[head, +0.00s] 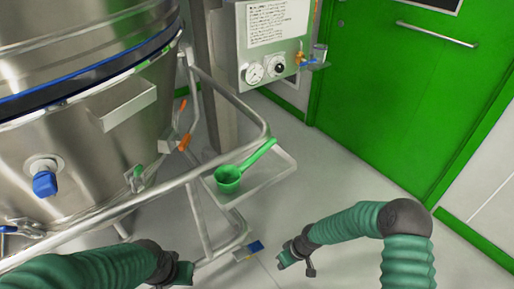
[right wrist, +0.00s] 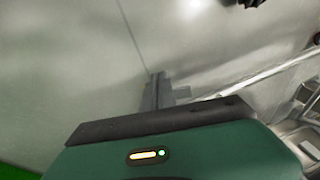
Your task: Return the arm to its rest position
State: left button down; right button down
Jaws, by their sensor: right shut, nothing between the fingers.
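My right arm, in a green ribbed sleeve, comes in at the lower right of the head view. Its gripper (head: 290,262) hangs over the bare floor, apart from everything around it. In the right wrist view the right fingers (right wrist: 155,92) are together with nothing between them. My left gripper (head: 184,272) shows at the bottom of the head view, in front of the steel frame's lower part. Its fingers are too small and partly cut off to tell whether they are open.
A green scoop (head: 228,177) lies on a small steel tray (head: 277,167) fixed to the tubular frame (head: 150,190). A large steel vessel (head: 75,130) fills the left. A gauge panel (head: 272,50) stands behind. A green door (head: 400,90) is at the right; the floor before it is clear.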

jog(key=s+d+r+m+t+h, duration=0.1)
jog(key=s+d+r+m+h, duration=0.15)
jog(key=s+d+r, duration=0.65)
jog(key=s+d+r+m+t+h, duration=0.1)
jog(key=s+r+m, duration=0.35)
jog(key=r, duration=1.05)
jog(key=w+p+v, duration=0.3)
jog(key=p+v, duration=0.9)
jog(key=p, duration=0.1)
jog(key=w+r+p+v, duration=0.1)
jog(key=w+p+v, duration=0.2)
jog(key=p+v, duration=0.9)
jog(key=w+r+p+v, duration=0.1)
jog(key=w+p+v, duration=0.2)
jog(key=p+v, duration=1)
jog(key=shift+s+d+n+p, duration=0.2)
jog(key=shift+d+n+p, duration=0.1)
jog(key=shift+d+n, duration=0.1)
